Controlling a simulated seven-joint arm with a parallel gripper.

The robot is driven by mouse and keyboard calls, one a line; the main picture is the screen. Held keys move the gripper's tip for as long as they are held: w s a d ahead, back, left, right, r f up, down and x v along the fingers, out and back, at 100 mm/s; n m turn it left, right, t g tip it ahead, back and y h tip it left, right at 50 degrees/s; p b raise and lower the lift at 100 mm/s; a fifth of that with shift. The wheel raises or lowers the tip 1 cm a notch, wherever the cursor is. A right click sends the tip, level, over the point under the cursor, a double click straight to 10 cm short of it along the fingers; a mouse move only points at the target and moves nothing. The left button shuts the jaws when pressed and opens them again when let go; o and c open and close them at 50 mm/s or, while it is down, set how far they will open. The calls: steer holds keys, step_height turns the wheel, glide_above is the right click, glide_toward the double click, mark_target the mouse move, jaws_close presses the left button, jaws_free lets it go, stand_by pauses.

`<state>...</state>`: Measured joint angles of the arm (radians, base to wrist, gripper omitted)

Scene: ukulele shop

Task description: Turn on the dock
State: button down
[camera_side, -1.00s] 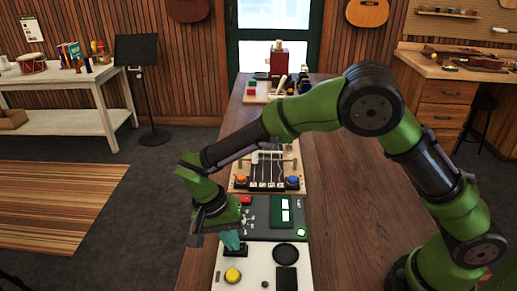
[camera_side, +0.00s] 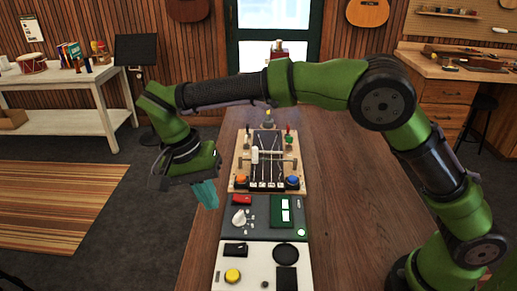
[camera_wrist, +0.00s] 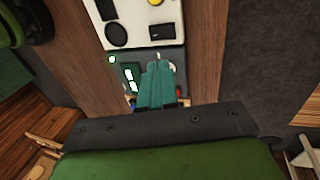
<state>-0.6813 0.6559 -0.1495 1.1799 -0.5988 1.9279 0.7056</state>
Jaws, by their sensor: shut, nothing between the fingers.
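My gripper (camera_side: 206,195), with teal fingers, is shut and empty. It is raised above and left of the boards on the bench, and its fingers also show in the wrist view (camera_wrist: 157,75). No label shows which part is the dock. The nearest board is white (camera_side: 252,257), with a black switch (camera_side: 235,249), a yellow button (camera_side: 232,276), a round black pad (camera_side: 285,254) and a black square pad (camera_side: 287,279). Behind it is a dark grey board (camera_side: 260,226) with a green panel (camera_side: 282,212) showing lit white segments, a glowing green round light (camera_side: 301,233), a red block (camera_side: 242,200) and a white knob (camera_side: 239,217).
Farther back is a wooden board with an orange button (camera_side: 241,181), a blue button (camera_side: 292,182) and upright pegs. The bench top (camera_side: 335,220) right of the boards is clear. A striped rug (camera_side: 60,205) lies on the floor at left.

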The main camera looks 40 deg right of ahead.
mark_target(242, 246)
steer(key=shift+a+r, duration=0.1)
steer(key=shift+r, duration=0.25)
steer(key=shift+s+d+r, duration=0.1)
steer(key=shift+s+d, duration=0.2)
steer(key=shift+d, duration=0.3)
steer(key=x, duration=1.4)
steer(key=shift+s+d+f, duration=0.15)
steer(key=shift+f, duration=0.1)
